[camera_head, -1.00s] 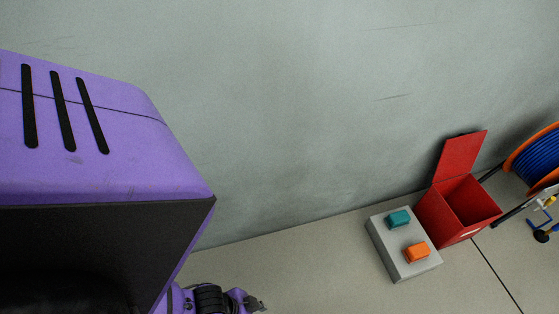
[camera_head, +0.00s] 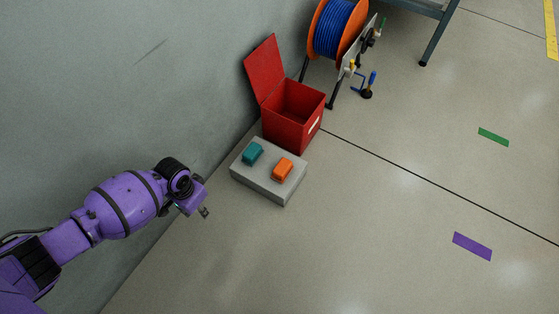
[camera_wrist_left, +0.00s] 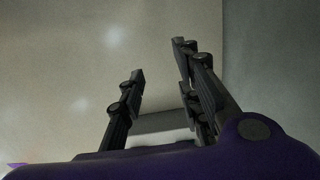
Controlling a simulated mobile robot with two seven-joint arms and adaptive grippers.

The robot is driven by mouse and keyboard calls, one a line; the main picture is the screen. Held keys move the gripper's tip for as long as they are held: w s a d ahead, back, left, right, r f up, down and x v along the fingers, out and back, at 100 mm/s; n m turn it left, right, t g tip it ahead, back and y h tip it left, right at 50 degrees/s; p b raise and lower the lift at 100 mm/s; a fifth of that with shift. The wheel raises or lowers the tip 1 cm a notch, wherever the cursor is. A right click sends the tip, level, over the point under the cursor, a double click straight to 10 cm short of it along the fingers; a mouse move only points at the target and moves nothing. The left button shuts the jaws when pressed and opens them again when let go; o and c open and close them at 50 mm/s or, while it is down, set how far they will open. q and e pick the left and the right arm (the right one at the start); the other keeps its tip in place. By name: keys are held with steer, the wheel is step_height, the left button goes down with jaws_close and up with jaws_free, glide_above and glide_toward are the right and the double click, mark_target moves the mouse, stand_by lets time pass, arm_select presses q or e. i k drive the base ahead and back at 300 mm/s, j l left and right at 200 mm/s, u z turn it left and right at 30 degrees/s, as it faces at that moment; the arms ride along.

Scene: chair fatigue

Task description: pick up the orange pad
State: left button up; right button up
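The orange pad (camera_head: 283,169) sits on top of a low grey block (camera_head: 285,192) on the floor by the wall, in the head view. A teal pad (camera_head: 253,153) sits beside it, apart, on the same block. My left gripper (camera_head: 203,212) is left of the block, apart from the pad. In the left wrist view the two fingers of this gripper (camera_wrist_left: 160,62) stand apart with nothing between their tips. A pale grey shape shows low between the fingers there; I cannot tell what it is. No pad shows in that view. My right gripper is out of view.
An open red box (camera_head: 293,117) with its lid up stands right behind the block. A blue cable reel (camera_head: 340,28) stands beyond it. The grey wall (camera_head: 130,90) runs along the left. The floor to the right is clear, with flat green and purple markings.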

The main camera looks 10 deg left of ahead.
mark_target(285, 167)
steer(key=i+l, duration=0.25)
steer(key=l, duration=0.15)
steer(key=i+l, duration=0.55)
steer(key=l, duration=0.25)
